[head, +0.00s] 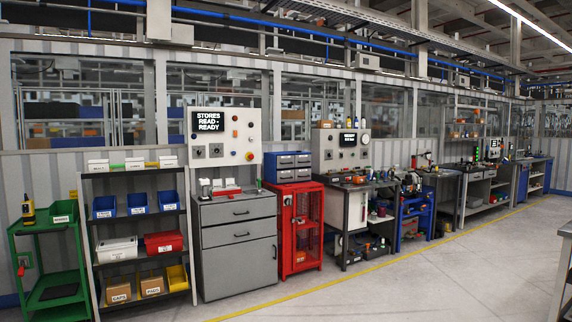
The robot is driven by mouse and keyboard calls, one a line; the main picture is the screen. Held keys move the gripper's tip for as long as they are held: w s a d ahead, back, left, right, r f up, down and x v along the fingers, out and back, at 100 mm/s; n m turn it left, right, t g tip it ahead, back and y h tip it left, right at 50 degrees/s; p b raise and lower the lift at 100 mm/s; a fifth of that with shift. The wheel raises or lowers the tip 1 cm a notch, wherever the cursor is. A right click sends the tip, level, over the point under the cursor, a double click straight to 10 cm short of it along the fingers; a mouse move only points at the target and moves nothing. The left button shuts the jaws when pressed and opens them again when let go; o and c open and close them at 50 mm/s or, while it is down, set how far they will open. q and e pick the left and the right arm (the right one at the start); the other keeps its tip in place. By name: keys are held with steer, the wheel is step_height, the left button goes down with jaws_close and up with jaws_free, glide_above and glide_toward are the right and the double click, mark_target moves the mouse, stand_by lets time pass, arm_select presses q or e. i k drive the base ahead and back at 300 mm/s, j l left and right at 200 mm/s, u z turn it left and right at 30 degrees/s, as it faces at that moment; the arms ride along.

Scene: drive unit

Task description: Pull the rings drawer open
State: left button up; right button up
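A grey cabinet (238,255) stands left of centre, with a top drawer (237,211), a narrower drawer (237,232) below it and a larger front at the bottom. These fronts look shut. A small blue drawer unit (287,167) with light labels sits on the red cabinet, and its drawers also look shut. The labels are too small to read, so I cannot tell which drawer is the rings drawer. Neither of my grippers shows in the head view.
A shelf rack with blue bins (104,207) and a green cart (50,262) stand at the left. A red mesh cabinet (299,232) adjoins the grey cabinet, with workbenches (357,189) further right. The floor (420,280) in front is clear beyond a yellow line.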

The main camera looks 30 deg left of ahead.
mark_target(281, 161)
steer(key=i+j+u, duration=0.25)
steer(key=i, duration=0.2)
steer(key=i+j+u, duration=0.2)
steer(key=i, duration=0.25)
steer(key=i+u, duration=0.3)
steer(key=i, duration=2.35)
